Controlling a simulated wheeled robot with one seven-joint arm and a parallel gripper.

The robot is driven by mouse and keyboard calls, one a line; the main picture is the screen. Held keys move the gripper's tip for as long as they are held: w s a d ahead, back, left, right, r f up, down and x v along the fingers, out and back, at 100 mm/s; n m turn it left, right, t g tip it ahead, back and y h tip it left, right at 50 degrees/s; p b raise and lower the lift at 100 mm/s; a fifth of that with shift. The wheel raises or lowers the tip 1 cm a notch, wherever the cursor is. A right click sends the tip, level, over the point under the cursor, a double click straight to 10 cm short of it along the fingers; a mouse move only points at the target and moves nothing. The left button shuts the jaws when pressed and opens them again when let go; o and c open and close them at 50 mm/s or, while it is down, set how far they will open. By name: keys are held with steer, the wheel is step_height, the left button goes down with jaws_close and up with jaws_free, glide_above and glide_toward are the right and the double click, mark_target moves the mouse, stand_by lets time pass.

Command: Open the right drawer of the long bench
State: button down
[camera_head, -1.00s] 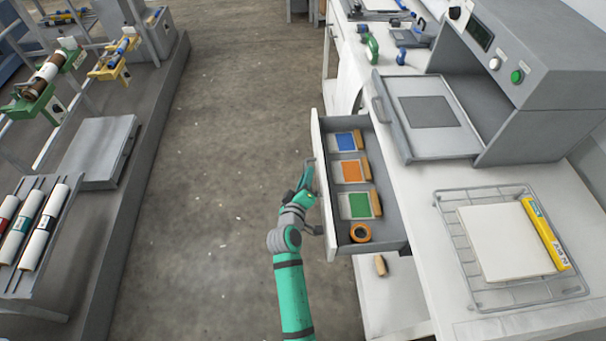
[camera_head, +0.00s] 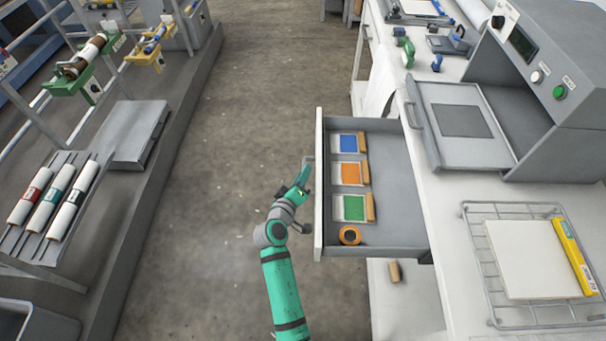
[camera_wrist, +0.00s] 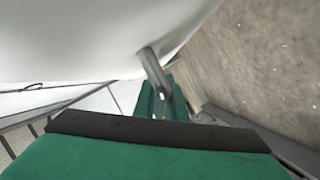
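The right drawer (camera_head: 405,200) of the long bench stands well out from the bench, its inside in plain view. My gripper (camera_head: 302,180) is at the outer side of its front panel (camera_head: 319,190), around the grey bar handle. In the wrist view the handle (camera_wrist: 152,70) stands out from the white front and runs down to my green gripper finger (camera_wrist: 165,103). The gripper appears shut on the handle; the contact itself is partly hidden.
The bench top (camera_head: 455,235) carries a grey press (camera_head: 545,90) and a wire rack (camera_head: 495,318). A roller rack (camera_head: 55,205) stands left; the floor (camera_head: 225,180) between is clear.

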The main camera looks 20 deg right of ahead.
steer(key=c, duration=1.8)
jaws_free()
steer(key=shift+f, duration=0.1)
steer(key=v, duration=1.1)
steer(key=shift+d, duration=0.1)
